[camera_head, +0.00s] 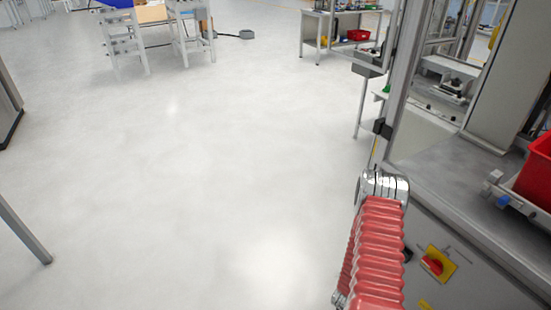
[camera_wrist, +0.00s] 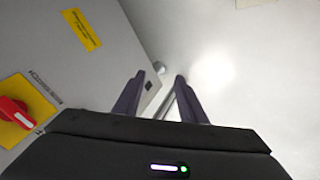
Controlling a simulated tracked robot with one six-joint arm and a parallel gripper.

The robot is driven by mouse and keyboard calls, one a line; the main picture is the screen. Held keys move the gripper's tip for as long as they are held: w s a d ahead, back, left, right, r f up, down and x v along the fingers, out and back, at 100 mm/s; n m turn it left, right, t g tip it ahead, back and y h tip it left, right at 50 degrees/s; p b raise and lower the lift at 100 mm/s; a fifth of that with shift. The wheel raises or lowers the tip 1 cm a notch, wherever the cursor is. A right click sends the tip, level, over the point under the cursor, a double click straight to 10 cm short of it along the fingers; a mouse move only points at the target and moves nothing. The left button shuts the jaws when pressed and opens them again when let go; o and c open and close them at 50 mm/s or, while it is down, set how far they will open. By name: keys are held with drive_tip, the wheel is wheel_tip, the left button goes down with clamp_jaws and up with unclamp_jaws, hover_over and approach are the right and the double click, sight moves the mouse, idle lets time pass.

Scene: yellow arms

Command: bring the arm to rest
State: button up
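In the wrist view my gripper (camera_wrist: 160,77) has its two dark fingers apart, with bare floor and a cabinet edge showing between them. It holds nothing that I can see. In the head view my arm (camera_head: 378,250) shows as a red ribbed sleeve with a metallic joint at its top, at the lower right beside the grey cabinet. My gripper's fingers cannot be made out in the head view.
The cabinet (camera_head: 455,225) at right carries a red and yellow switch (camera_head: 435,263), also close to the left in the wrist view (camera_wrist: 15,113). A red bin (camera_head: 537,170) sits on the worktop.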

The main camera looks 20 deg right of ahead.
drive_tip(key=w+a+r+y, duration=0.35)
drive_tip(key=a+r, duration=0.45)
drive_tip(key=r, duration=0.4)
drive_tip(key=w+a+r+y, duration=0.3)
drive_tip(key=w+a+r, duration=0.1)
drive_tip(key=a+r, duration=0.6)
drive_tip(key=s+a+r+n+t, duration=0.1)
drive_tip(key=s+a+r, duration=0.2)
drive_tip(key=r, duration=0.9)
drive_tip(key=s+a+r+n+t, duration=0.1)
drive_tip(key=s+a+r, duration=0.3)
drive_tip(key=r, duration=0.9)
drive_tip(key=s+a+r+n+t, duration=0.2)
drive_tip(key=a+r, duration=0.6)
drive_tip(key=r, duration=0.4)
drive_tip(key=shift+s+a+r+n, duration=0.2)
drive_tip(key=shift+s+r+n, duration=0.15)
drive_tip(key=shift+s, duration=0.35)
drive_tip(key=shift+h, duration=0.25)
drive_tip(key=shift+c, duration=0.9)
